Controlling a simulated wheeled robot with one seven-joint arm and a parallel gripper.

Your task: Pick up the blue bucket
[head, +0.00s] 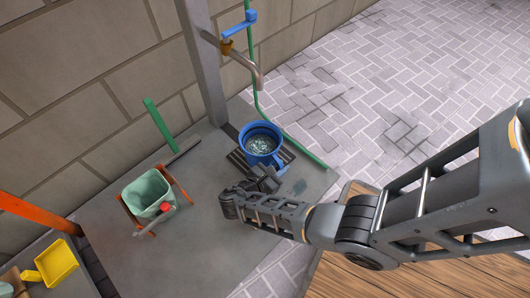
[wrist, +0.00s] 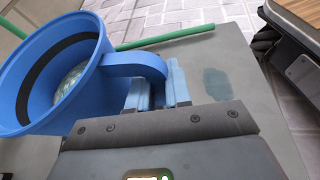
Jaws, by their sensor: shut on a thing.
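The blue bucket (head: 261,142) stands under the tap, over a dark slatted grate, with its open top up. Something pale and greenish, like water, shows inside it. In the wrist view the bucket (wrist: 75,85) fills the left side, and its handle loop reaches right to the fingers. My gripper (head: 266,180) is at the near side of the bucket. In the wrist view my gripper (wrist: 158,92) is shut on the handle, with its light blue fingers on either side of it. Whether the bucket's base touches the grate is hidden.
A tap (head: 257,72) on a grey post hangs just above the bucket. A green hose (head: 291,145) runs behind it. A pale green bucket (head: 146,194) stands in an orange frame to the left. A yellow dustpan (head: 53,264) lies at the lower left. Wooden planks (head: 390,275) are at the lower right.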

